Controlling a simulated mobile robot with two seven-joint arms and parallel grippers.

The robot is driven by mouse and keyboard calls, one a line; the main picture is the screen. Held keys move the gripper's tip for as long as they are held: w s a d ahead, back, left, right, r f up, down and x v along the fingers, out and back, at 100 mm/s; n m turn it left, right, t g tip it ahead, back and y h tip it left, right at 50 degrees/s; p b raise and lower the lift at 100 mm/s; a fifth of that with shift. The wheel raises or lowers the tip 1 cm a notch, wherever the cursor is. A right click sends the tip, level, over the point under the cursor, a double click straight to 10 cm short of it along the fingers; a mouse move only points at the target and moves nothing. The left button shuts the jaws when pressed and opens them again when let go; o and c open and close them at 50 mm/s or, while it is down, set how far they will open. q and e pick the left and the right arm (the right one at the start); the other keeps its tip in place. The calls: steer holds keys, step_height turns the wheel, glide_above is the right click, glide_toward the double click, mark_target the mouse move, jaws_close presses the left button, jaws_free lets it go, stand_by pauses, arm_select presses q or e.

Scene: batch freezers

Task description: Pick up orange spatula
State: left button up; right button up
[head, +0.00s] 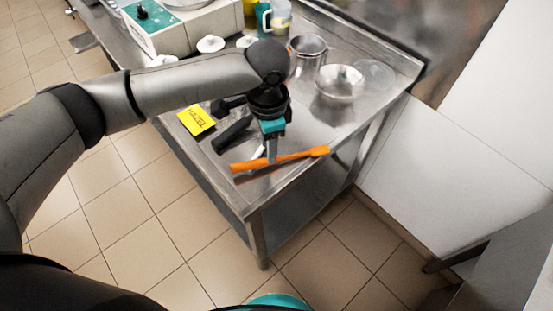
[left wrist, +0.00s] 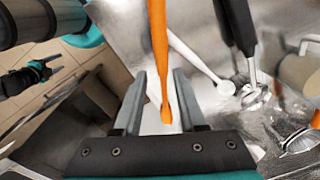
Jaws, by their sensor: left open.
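The orange spatula (head: 313,153) lies near the front edge of the steel table (head: 252,198). It also shows in the left wrist view (left wrist: 159,45), running lengthwise between my left fingers. My left gripper (head: 271,158) points down over the spatula's middle. In the left wrist view my left gripper (left wrist: 160,78) is open, with one finger on each side of the spatula. I cannot tell how far the fingertips are above the table. My right gripper (left wrist: 48,66) shows small at the left of the left wrist view, away from the table; its jaw state is unclear.
A white utensil (left wrist: 195,58) lies close beside the spatula, with black-handled tools (head: 232,134) nearby. A yellow note (head: 196,120) lies to the left. A metal pot (head: 308,53), a steel bowl (head: 340,84) and a white-and-teal machine (head: 152,25) stand farther back.

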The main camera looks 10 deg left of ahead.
mark_target(281, 159)
arm_select(q)
steer(key=f, duration=0.3)
steer(key=f+b, duration=0.1)
steer(key=f, duration=0.1)
steer(key=shift+w+f, duration=0.2)
steer(key=shift+w, duration=0.1)
jaws_close()
